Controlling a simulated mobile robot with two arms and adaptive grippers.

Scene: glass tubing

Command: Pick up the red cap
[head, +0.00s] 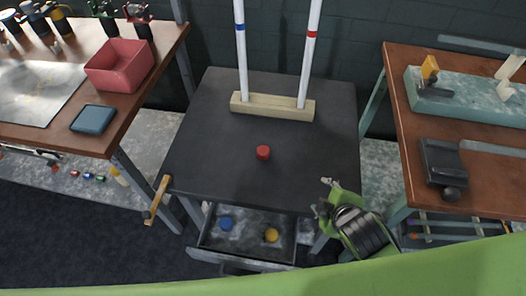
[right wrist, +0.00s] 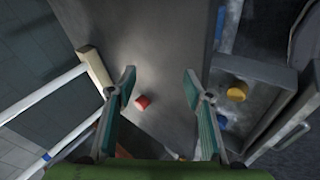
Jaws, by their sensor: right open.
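The red cap (head: 263,152) stands on the dark tabletop (head: 210,150), near its middle. In the right wrist view the red cap (right wrist: 142,102) lies between the open fingers, closer to the left finger and some way beyond them. My right gripper (head: 323,196) is at the table's front right corner, to the right of and nearer than the cap. It also shows in the right wrist view (right wrist: 160,82), open and empty. My left gripper is not in view.
A wooden block (head: 272,107) holds two upright white tubes behind the cap. An open drawer (head: 245,247) below the front edge holds a blue cap (head: 225,223) and a yellow cap (head: 271,235). Side benches stand left (head: 95,140) and right (head: 420,140). The tabletop around the cap is clear.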

